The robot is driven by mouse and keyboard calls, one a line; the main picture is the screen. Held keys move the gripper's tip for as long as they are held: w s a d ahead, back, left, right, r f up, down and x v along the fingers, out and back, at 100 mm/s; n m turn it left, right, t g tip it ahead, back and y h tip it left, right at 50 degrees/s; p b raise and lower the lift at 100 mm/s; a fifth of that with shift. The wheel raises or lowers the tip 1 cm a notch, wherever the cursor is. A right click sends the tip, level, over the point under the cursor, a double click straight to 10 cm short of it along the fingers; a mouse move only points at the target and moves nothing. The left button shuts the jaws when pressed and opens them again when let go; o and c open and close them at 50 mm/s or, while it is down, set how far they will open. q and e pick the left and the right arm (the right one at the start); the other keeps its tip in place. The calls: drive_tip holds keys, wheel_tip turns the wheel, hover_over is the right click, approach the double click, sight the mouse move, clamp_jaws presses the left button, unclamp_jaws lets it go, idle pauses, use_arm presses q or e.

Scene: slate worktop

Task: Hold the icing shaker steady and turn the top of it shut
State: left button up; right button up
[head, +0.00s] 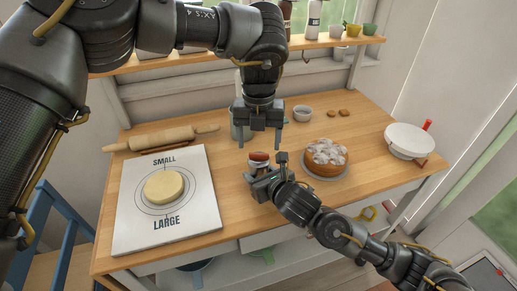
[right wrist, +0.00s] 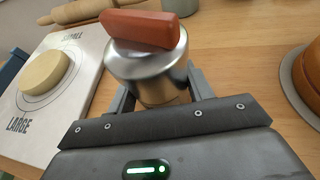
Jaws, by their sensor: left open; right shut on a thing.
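The icing shaker (head: 257,168) is a short silver metal can with a red bar-shaped top (head: 258,156). It stands upright on the wooden worktop, near the middle. My right gripper (head: 266,171) is shut around the can from the front right. In the right wrist view the silver can (right wrist: 150,72) sits between the fingers, and the red top (right wrist: 143,29) lies across its lid, clear of them. My left gripper (head: 260,128) points down, open and empty, above and slightly behind the shaker, apart from the red top. The lower can is partly hidden by my right gripper.
A white board (head: 130,222) with a round of dough (head: 164,186) lies left, a rolling pin (head: 165,139) behind it. A grey-green container (head: 236,130) stands behind my left gripper. A cake (head: 326,155) is to the right, a small bowl (head: 302,113) behind, a white lidded pan (head: 407,140) far right.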

sight(259, 154)
use_arm(q)
drive_tip(key=shift+f, duration=1.75)
drive_tip(key=c, duration=1)
